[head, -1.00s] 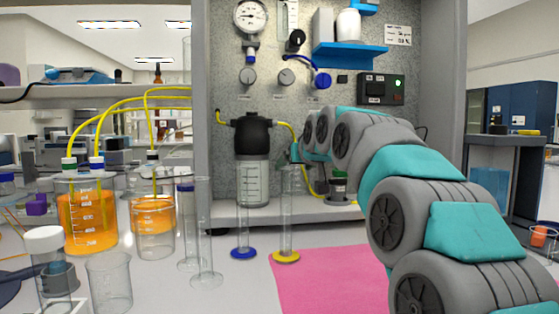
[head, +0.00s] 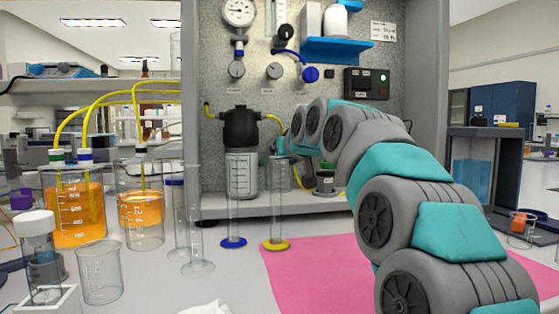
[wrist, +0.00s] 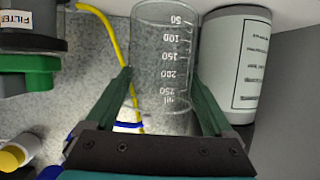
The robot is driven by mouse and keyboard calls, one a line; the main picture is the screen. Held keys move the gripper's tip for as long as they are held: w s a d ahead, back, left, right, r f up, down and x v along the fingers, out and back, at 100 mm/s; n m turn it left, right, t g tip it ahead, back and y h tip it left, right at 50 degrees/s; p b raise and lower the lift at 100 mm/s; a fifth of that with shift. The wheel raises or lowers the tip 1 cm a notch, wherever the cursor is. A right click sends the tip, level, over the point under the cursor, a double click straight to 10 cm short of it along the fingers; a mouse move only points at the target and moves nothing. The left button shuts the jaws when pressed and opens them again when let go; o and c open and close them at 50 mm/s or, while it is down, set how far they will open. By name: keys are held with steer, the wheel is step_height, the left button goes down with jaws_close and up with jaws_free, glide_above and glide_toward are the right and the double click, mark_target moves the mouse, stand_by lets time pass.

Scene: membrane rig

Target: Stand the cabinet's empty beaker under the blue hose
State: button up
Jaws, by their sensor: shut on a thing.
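My gripper (wrist: 165,95) is shut on a clear glass beaker (wrist: 165,50) with white markings; its two green fingers lie on either side of the glass. The beaker appears empty. In the head view my gripper (head: 283,146) is at the rig's front, partly hidden by my own arm, and the held beaker is not clearly visible there. The short blue hose (head: 298,60) is on the rig's grey panel, above my gripper, beside a blue fitting. Whether the beaker touches the shelf cannot be told.
A yellow hose (wrist: 110,35) and a labelled canister (wrist: 238,65) are close to the beaker. A yellow-footed cylinder (head: 277,205) and a blue-footed cylinder (head: 234,210) stand before the rig. Orange-filled beakers (head: 78,205) and an empty beaker (head: 100,272) stand left. The pink mat (head: 310,270) has free room.

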steer(key=shift+f, duration=0.5)
steer(key=shift+f+b, duration=0.25)
steer(key=shift+b, duration=0.05)
stand_by(0.4)
steer(key=o, duration=1.2)
steer(key=shift+c, duration=0.2)
steer(key=shift+b+v, duration=0.3)
steer(key=shift+v, duration=3.55)
